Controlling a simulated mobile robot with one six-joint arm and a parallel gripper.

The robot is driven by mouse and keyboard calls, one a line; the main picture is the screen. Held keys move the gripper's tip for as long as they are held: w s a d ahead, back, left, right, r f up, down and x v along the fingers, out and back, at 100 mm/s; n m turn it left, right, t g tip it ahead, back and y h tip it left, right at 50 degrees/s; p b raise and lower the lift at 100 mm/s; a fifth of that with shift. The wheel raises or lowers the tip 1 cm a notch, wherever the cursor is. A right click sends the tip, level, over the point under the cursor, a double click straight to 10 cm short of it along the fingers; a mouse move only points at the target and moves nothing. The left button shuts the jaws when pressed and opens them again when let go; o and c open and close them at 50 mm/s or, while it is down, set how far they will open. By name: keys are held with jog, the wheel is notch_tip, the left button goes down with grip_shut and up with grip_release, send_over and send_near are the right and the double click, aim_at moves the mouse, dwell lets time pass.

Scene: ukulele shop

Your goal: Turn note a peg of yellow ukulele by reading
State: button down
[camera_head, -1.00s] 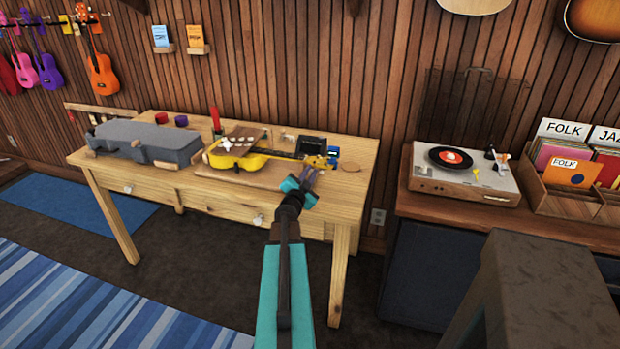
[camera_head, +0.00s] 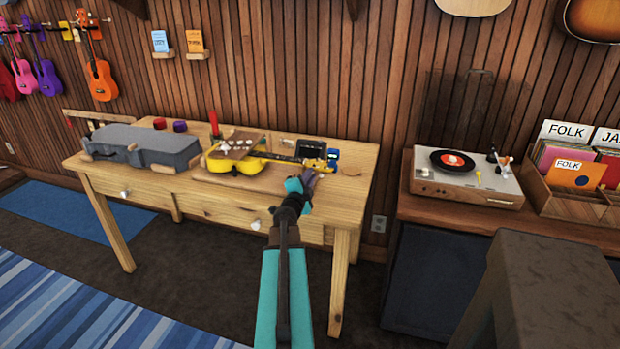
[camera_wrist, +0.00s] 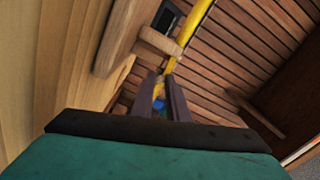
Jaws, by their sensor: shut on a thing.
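The yellow ukulele (camera_head: 233,165) lies on a wooden board on the workbench, its neck pointing right. Its headstock (camera_head: 320,163) is at the right end, close to my gripper (camera_head: 311,176). My gripper comes in from the front, with its dark fingers at the headstock. In the wrist view, the fingers (camera_wrist: 163,84) are nearly together, with a yellow part of the ukulele (camera_wrist: 195,22) just beyond them. They are shut on a small part at the headstock, apparently a peg; the fingers hide most of it. A small blue-lit device (camera_head: 333,154), perhaps the tuner, sits by the headstock; its reading is too small to make out.
The wooden workbench (camera_head: 352,185) also holds a grey case (camera_head: 145,146) at left, a red bottle-like item (camera_head: 214,123) and a dark box (camera_head: 311,149). A record player (camera_head: 465,175) stands on a cabinet at right. Bare benchtop shows right of the headstock.

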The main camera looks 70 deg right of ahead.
jog(key=c, duration=2)
grip_release()
jog(key=shift+a, duration=0.15)
jog(key=shift+s+a+b, duration=0.15)
jog(key=shift+a+b, duration=0.05)
jog(key=shift+a, duration=1.8)
jog(key=shift+s+a+b, duration=0.15)
jog(key=shift+a, duration=1.85)
jog(key=shift+a+r+p, duration=0.1)
jog(key=shift+r+p, duration=0.1)
jog(key=shift+p, duration=0.2)
jog(key=shift+f+p, duration=0.1)
jog(key=shift+p, duration=0.55)
jog(key=a+p, duration=0.1)
jog(key=p, duration=0.2)
jog(key=a+p, duration=0.1)
jog(key=p, duration=0.3)
jog(key=shift+a, duration=0.2)
